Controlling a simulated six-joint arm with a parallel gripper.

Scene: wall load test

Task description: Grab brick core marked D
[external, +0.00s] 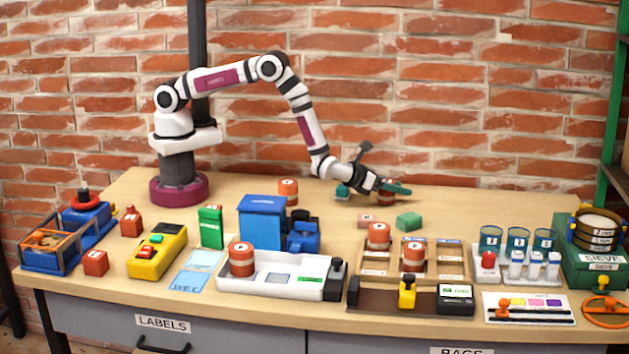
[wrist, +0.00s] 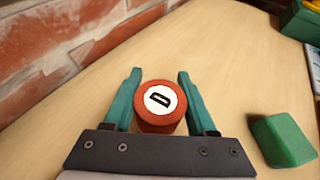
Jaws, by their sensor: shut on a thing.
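The brick core marked D (wrist: 161,103) is an orange-red cylinder with a white top and a black letter D. In the wrist view it stands between the two teal fingers of my gripper (wrist: 160,98), which is shut on it. In the external view my gripper (external: 386,189) is low over the back of the table, right of centre. There the fingers partly hide the core (external: 387,198), and its letter cannot be read. It appears to be at table level.
A green block (wrist: 285,138) lies right of my gripper and shows in the external view (external: 409,221). Another core (external: 288,191) stands to the left. A divided wooden tray (external: 447,262) with two cores and a white tray (external: 300,287) with one stand in front. The brick wall is behind.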

